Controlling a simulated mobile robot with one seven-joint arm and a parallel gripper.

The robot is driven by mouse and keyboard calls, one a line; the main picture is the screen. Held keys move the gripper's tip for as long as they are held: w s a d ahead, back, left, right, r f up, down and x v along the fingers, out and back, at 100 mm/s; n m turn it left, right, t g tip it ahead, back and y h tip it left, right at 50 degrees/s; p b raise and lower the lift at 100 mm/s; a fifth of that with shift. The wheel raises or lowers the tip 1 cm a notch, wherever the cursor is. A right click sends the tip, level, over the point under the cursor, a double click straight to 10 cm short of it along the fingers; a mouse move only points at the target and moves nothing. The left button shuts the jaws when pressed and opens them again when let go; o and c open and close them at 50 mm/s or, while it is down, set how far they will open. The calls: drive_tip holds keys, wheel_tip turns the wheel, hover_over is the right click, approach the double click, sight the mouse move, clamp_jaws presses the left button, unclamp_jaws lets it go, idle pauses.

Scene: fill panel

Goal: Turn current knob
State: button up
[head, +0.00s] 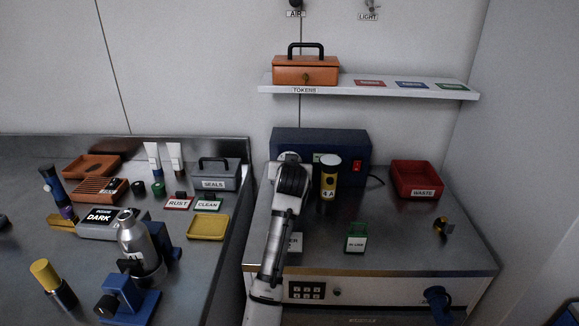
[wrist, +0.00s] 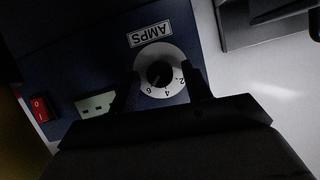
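The current knob (wrist: 159,73) is a dark round knob at the centre of a white numbered dial (wrist: 174,55), under an AMPS label that appears upside down in the wrist view. The dial is on the front of a dark blue box (head: 335,143) at the back of the right bench; in the head view my arm hides most of the dial. My gripper (wrist: 162,84) faces the dial. Its two dark fingers are apart, one on each side of the knob, with gaps visible between them and it. I cannot tell how deep the fingertips reach.
A red switch (head: 357,167) is on the box. A yellow-and-dark cylinder (head: 329,183) stands close to the right of my arm. A red WASTE bin (head: 416,178) and a green-framed card (head: 356,238) are farther right. A shelf (head: 380,91) hangs above.

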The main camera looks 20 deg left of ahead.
drive_tip(key=c, duration=0.9)
drive_tip(key=n+h, duration=0.1)
drive_tip(key=n+h+p, duration=0.1)
drive_tip(key=n, duration=0.1)
drive_tip(key=shift+a+n+t+p, duration=0.2)
drive_tip(key=shift+n+t+p, duration=0.1)
drive_tip(key=shift+s+a+f+n+t+h, duration=0.1)
drive_tip(key=shift+n+t+h, duration=0.15)
drive_tip(key=shift+n+h, duration=0.4)
drive_tip(key=shift+a+n+t+h, duration=0.1)
drive_tip(key=shift+n+t+h, duration=0.2)
drive_tip(key=shift+n, duration=0.55)
drive_tip(key=shift+h, duration=0.25)
drive_tip(key=o, duration=1)
